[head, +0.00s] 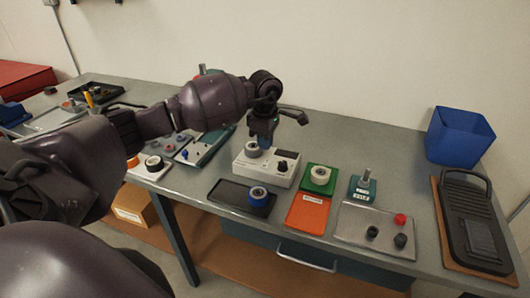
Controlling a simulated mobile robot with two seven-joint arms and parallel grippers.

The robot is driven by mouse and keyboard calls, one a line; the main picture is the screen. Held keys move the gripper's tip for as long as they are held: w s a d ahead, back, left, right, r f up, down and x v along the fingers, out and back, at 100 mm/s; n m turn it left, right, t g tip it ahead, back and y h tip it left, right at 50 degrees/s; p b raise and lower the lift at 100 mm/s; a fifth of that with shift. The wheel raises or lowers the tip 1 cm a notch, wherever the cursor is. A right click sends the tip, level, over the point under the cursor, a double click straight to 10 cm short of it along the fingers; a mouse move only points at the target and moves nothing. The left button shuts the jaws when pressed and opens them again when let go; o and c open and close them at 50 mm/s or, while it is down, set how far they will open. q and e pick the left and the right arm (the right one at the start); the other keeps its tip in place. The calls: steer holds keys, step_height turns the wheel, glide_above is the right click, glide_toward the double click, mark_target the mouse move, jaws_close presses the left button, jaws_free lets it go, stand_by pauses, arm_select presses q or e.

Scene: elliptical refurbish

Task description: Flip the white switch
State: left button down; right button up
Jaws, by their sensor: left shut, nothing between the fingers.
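A white box (256,174) stands on the grey workbench, near the middle of the view. A grey round part (253,149) sits on its left top and a small black part (283,166) on its right; I cannot tell clearly which is the switch. My left gripper (266,143) points down just above the back of the white box, beside the grey round part. It is shut and empty. I cannot tell whether its tips touch the box. My right gripper is out of view.
In front lie a black tray (232,193) with a blue roll and green and orange trays (305,213). To the right are a teal block (361,189), a metal tray (350,229), a black board and a blue bin (458,138). The bench behind the white box is clear.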

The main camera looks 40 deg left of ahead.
arm_select(q)
step_height(320, 180, up, 8)
steer(key=shift+f, duration=0.15)
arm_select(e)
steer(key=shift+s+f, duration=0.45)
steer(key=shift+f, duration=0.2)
arm_select(q)
steer(key=shift+w+b, duration=0.1)
steer(key=shift+b, duration=0.2)
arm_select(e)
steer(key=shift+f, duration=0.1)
arm_select(q)
steer(key=b, duration=0.1)
steer(key=w+b, duration=0.1)
steer(key=shift+w+a+b, duration=0.2)
steer(key=shift+a+b, duration=0.05)
steer(key=shift+b, duration=0.05)
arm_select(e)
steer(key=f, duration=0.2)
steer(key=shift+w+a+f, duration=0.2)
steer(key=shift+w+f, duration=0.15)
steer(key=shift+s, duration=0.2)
